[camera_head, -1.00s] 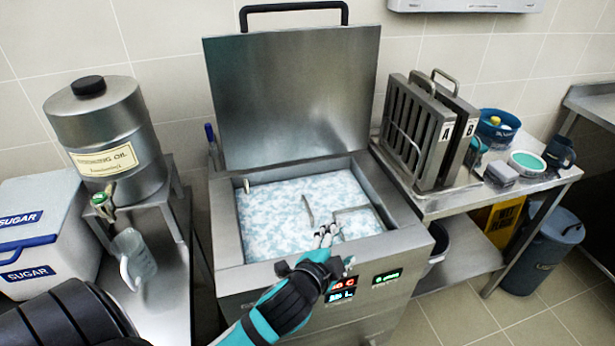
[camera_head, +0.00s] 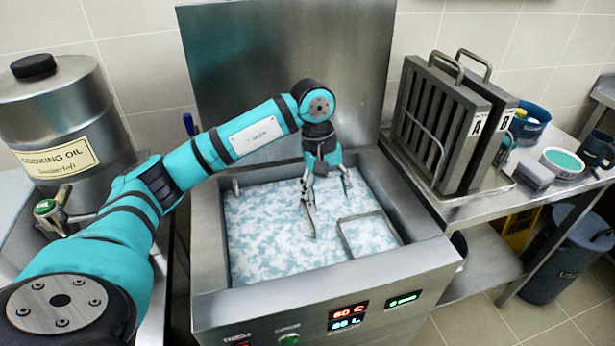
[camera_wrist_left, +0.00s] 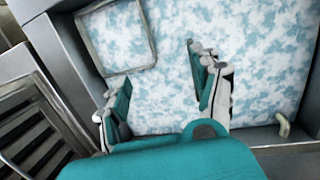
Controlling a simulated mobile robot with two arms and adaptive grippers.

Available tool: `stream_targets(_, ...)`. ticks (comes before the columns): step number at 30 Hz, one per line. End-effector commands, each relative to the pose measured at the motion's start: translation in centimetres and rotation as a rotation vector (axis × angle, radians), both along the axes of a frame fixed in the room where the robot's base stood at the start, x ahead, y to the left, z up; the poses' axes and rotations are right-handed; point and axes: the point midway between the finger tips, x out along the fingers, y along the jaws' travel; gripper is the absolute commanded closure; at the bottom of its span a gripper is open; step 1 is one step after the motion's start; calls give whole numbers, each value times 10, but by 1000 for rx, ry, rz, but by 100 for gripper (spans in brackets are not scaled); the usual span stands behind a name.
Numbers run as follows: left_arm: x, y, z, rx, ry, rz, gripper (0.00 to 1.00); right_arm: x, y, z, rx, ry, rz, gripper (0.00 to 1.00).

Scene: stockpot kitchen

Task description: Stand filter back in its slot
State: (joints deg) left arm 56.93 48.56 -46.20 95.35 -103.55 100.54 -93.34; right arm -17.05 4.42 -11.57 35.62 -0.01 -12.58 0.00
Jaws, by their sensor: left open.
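My left gripper (camera_head: 328,192) is open, pointing down over the foamy blue-white liquid in the steel vat (camera_head: 212,262). It also shows in the left wrist view (camera_wrist_left: 155,75), with nothing between its fingers. A thin metal rectangular loop (camera_head: 342,240) lies at the liquid's surface, to the right of and nearer than the fingers; the wrist view shows it too (camera_wrist_left: 149,40). I cannot tell what is beneath it. Slatted filter A (camera_head: 436,118) and filter B (camera_head: 507,115) stand upright on the right side table, handles up. My right gripper is not in view.
The vat's raised lid (camera_head: 260,80) stands behind my arm. A cooking oil drum (camera_head: 60,110) is at left. The right table (camera_head: 470,212) also holds a grey block (camera_head: 534,176), a round teal-topped tub (camera_head: 562,163) and blue containers (camera_head: 530,122). A blue bin (camera_head: 565,265) stands below.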

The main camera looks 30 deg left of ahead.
Motion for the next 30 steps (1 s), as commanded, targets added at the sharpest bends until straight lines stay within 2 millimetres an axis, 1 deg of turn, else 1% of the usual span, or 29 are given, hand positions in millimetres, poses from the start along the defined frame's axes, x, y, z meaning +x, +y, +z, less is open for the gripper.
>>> stream_targets(1,0,19,4,63,8,-3,35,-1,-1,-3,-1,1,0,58)
stream_targets(3,-2,37,8,125,24,-7,35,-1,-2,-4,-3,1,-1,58)
stream_targets(4,-2,43,9,143,30,-9,35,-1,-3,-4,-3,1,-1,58)
stream_targets(6,-4,51,10,172,39,-10,35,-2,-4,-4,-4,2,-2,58)
stream_targets(8,-5,54,7,181,44,-11,35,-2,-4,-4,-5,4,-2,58)
stream_targets(10,-5,54,0,182,46,-11,35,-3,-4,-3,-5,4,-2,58)
stream_targets(14,-6,53,-21,180,48,-11,35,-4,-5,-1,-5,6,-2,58)
stream_targets(30,-6,52,-127,177,46,-10,35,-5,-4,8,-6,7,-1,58)
